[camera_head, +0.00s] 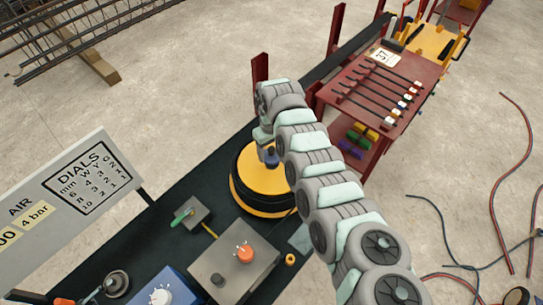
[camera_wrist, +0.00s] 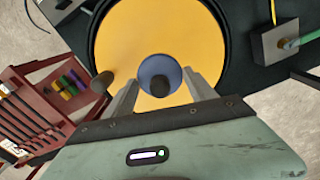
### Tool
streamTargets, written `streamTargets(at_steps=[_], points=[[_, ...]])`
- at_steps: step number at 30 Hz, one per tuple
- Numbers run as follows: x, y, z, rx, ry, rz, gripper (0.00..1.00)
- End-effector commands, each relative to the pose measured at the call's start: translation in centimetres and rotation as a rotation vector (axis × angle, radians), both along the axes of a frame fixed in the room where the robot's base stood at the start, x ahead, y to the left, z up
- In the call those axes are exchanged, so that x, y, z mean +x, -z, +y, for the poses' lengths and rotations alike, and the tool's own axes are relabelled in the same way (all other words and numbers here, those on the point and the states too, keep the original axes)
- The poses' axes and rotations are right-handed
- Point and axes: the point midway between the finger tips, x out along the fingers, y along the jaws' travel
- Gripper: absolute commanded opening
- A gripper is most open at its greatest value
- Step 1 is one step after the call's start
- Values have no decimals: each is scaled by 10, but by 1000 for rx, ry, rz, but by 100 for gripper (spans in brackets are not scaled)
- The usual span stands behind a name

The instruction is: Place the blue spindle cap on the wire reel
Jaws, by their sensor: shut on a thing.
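The wire reel is a large yellow disc with a black rim (camera_head: 250,193), lying on the dark bench in the head view. It fills the upper middle of the wrist view (camera_wrist: 120,45). My gripper (camera_wrist: 162,80) points down over the reel's middle and is shut on the blue spindle cap (camera_wrist: 147,66). The cap is round and blue with a dark centre, and it sits between the two fingers. In the head view the cap (camera_head: 272,158) shows as a small dark blue piece below my wrist. I cannot tell whether it touches the reel.
A dark round knob (camera_wrist: 102,85) stands beside the left finger. A grey box with a green lever (camera_head: 190,213) and a grey box with an orange knob (camera_head: 232,268) stand near the reel. A red rack (camera_head: 385,95) is beyond, and a dials sign (camera_head: 75,195) is at left.

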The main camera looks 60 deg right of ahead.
Motion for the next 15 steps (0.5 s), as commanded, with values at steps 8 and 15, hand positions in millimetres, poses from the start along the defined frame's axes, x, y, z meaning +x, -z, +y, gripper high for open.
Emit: streamTargets(at_steps=[8, 15], points=[[0, 31, 1, 2, 0, 3, 17], [0, 40, -1, -2, 2, -3, 17]])
